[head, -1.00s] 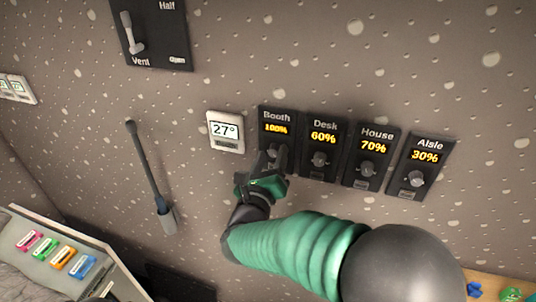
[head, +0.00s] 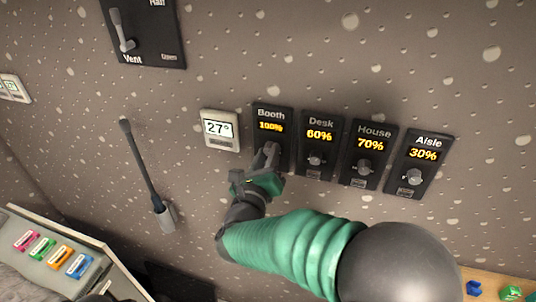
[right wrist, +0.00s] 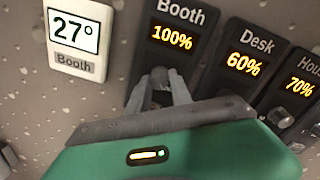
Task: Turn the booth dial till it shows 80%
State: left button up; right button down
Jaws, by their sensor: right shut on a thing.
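The booth panel (head: 287,142) is a dark wall plate whose yellow display reads 100%. It also shows in the right wrist view (right wrist: 197,62). My right gripper (head: 268,151) is at the lower part of this panel, its fingers shut on the booth dial (right wrist: 160,76). The fingers hide most of the dial in both views; only its grey top shows between the fingertips in the right wrist view. My left gripper is not in view.
To the right are the Desk panel (head: 319,142) at 60%, House panel (head: 370,155) at 70% and Aisle panel (head: 421,165) at 30%, each with a knob. A 27° thermostat (head: 220,129) is close on the left. A lever (head: 143,170) is farther left.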

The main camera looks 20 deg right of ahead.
jog(key=shift+n+b, duration=0.75)
jog(key=shift+n, duration=0.15)
jog(key=shift+a+n+b, duration=0.1)
jog(key=shift+n+b, duration=0.55)
jog(key=shift+n, duration=0.55)
jog(key=shift+r+n, duration=0.1)
jog(key=shift+n, duration=0.8)
jog(key=n, duration=0.2)
jog(key=shift+n+g+b, duration=0.3)
jog(key=n, duration=0.2)
jog(key=shift+a+n, duration=0.1)
jog(key=shift+n, duration=0.2)
jog(key=n+p, duration=0.1)
jog(key=n, duration=0.1)
jog(key=shift+n, duration=0.3)
jog(key=n, duration=0.1)
jog(key=n+p, duration=0.1)
jog(key=n, duration=0.1)
jog(key=n+g+p, duration=0.1)
jog(key=shift+a+f+n+h, duration=0.1)
jog(key=shift+f+n+h, duration=0.2)
jog(key=shift+n, duration=0.1)
jog(key=shift+f+n+p, duration=0.15)
jog(key=shift+n+p, duration=0.45)
jog(key=shift+n, duration=0.3)
